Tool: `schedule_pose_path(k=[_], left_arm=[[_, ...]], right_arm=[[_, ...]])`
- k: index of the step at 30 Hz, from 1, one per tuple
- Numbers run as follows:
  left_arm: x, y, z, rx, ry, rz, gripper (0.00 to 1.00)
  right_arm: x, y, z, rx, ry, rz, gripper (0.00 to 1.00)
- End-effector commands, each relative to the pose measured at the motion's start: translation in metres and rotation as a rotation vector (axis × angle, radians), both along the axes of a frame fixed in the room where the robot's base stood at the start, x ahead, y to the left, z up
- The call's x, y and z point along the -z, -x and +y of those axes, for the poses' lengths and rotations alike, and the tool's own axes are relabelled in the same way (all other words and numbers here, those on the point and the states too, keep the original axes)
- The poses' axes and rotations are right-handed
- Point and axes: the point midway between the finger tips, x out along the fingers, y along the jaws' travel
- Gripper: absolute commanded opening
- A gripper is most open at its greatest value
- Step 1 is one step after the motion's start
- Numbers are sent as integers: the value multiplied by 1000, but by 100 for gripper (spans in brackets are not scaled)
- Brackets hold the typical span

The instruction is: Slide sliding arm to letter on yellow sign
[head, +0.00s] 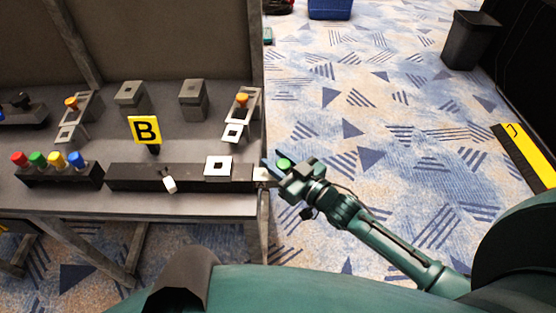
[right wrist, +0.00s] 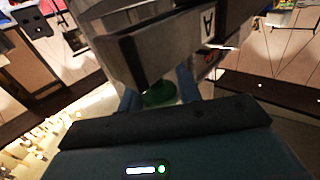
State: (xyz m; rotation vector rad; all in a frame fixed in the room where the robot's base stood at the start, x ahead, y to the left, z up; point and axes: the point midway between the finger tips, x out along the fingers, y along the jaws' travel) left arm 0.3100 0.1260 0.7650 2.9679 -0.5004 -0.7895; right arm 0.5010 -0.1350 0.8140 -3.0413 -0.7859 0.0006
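The yellow sign (head: 145,130) with a black letter B stands behind a long dark slider box (head: 135,178) on the desk. A white square plate (head: 218,167) with a dark centre sits on the box's right part, and a small white piece (head: 170,184) is at its front edge. My right gripper (head: 280,170) is at the box's right end. In the right wrist view its fingers (right wrist: 160,95) stand apart on both sides of a green knob (right wrist: 159,94); firm contact cannot be made out. A letter A label (right wrist: 208,22) shows on the box there. My left gripper is not in view.
Coloured buttons (head: 48,160) stand left of the box. Grey blocks (head: 193,100) and a switch unit with an orange knob (head: 241,101) stand behind it. The carpet right of the desk is clear up to a dark bin (head: 470,42).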

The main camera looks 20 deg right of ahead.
Motion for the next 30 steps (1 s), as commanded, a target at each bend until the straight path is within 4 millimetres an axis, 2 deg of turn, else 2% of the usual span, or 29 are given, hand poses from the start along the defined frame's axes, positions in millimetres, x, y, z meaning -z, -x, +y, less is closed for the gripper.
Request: schedule_pose_path(k=[2, 12, 19, 27, 30], left_arm=[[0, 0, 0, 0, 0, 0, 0], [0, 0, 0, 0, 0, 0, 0], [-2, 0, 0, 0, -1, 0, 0], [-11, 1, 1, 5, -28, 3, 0], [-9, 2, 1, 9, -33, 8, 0]], right_arm=[[0, 0, 0, 0, 0, 0, 27], [0, 0, 0, 0, 0, 0, 0], [0, 1, -4, 0, 2, 1, 0], [-1, 15, -50, 1, 6, 2, 0], [0, 17, -58, 1, 4, 1, 0]])
